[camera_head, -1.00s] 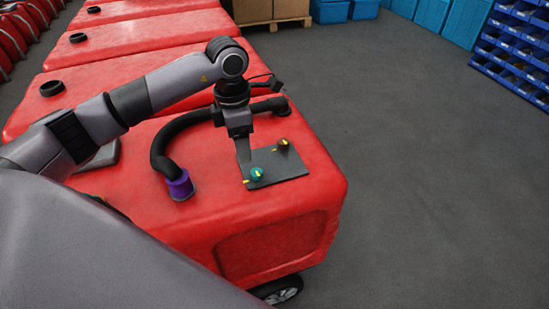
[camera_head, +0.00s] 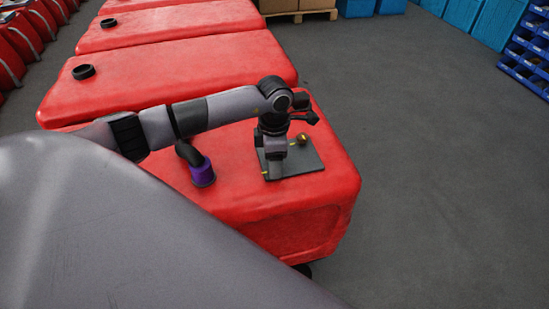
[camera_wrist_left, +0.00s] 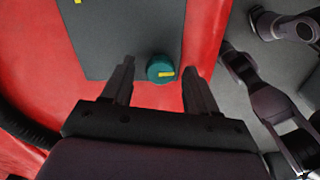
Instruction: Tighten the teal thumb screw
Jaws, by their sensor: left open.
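The teal thumb screw (camera_wrist_left: 160,68) shows in the left wrist view near the edge of a dark grey plate, with a short yellow mark on its face. My left gripper (camera_wrist_left: 158,74) is open, one finger on each side of the screw, with gaps visible on both sides. In the head view my left gripper (camera_head: 275,168) points down over the plate (camera_head: 306,166) and hides the teal screw. A brass-coloured knob (camera_head: 303,139) sits at the plate's far side. My right gripper is not seen.
The plate lies on a red tank (camera_head: 235,145). A black hose with a purple cuff (camera_head: 202,173) stands left of the plate; the black hose (camera_wrist_left: 25,125) also shows in the left wrist view. More red tanks line up behind. The floor at right is clear.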

